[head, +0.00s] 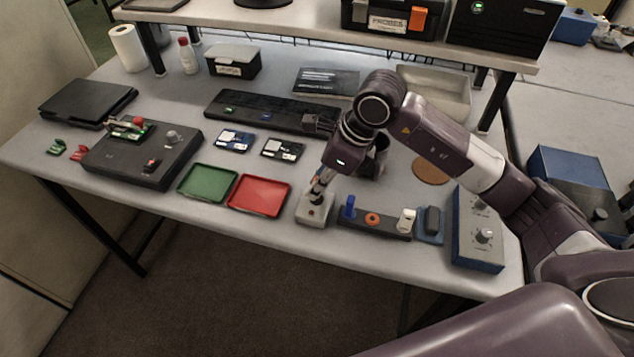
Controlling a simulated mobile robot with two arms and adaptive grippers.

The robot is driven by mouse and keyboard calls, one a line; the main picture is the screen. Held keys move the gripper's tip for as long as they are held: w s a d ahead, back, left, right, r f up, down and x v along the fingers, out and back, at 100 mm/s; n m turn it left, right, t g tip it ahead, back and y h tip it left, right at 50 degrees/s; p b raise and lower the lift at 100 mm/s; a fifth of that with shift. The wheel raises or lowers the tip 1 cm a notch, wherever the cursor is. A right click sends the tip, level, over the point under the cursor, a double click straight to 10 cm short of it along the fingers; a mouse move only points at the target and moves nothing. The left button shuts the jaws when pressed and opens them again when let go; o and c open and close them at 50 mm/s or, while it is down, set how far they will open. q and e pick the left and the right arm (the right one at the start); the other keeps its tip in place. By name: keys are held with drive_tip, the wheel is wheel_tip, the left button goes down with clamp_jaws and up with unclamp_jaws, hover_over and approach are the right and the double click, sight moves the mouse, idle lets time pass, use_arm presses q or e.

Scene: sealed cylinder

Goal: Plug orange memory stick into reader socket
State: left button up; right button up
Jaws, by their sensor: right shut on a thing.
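My right gripper (318,188) points down over a small pale grey block (314,210), which looks like the reader. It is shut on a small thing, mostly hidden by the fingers. A bit of orange (316,179) shows at the fingers, so this looks like the orange memory stick. Its lower end is at or just above the block's top; I cannot tell whether it is in the socket. Just to the right, a dark rack (386,230) holds an upright blue stick (350,206), a flat orange ring (372,218) and a white stick (406,221). My left gripper is not in view.
A red tray (259,195) and a green tray (207,183) lie left of the block. A blue-grey control box (478,232) stands to the right. A black keyboard-like bar (265,112) lies behind. The table's front edge is close.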

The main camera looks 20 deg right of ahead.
idle(0.6)
drive_tip(key=shift+f+b, duration=0.6)
drive_tip(key=shift+b, duration=0.3)
drive_tip(key=o, duration=0.9)
drive_tip(key=v, duration=1.2)
drive_tip(key=shift+f, duration=0.1)
